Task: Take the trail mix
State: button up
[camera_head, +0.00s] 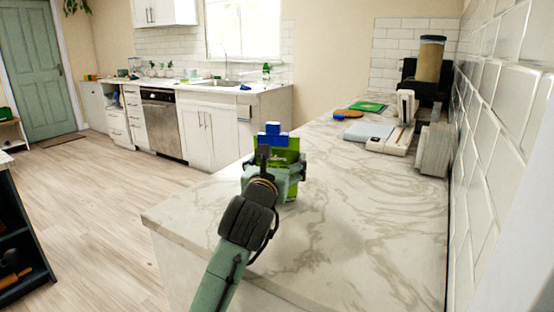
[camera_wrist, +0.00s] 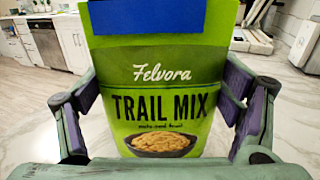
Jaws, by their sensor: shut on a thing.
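The trail mix (camera_wrist: 162,70) is a green bag with a darker green label panel and a picture of a bowl. It fills the middle of the wrist view. In the head view the trail mix (camera_head: 289,157) is over the near left part of the marble counter, partly hidden by my gripper. My gripper (camera_head: 279,172) is shut on the bag, with a finger against each side; its fingers also show in the wrist view (camera_wrist: 160,110). A blue block-like shape (camera_head: 273,134) shows at the top of the bag. I cannot tell whether the bag touches the counter.
The marble counter (camera_head: 360,230) is clear to the right and front. A white appliance (camera_head: 388,144), a grey toaster-like box (camera_head: 437,148), a green board (camera_head: 367,106) and a coffee machine stand farther back along the tiled wall (camera_head: 500,110).

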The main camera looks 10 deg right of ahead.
jog(key=shift+f, duration=0.25)
jog(key=o, duration=1.7)
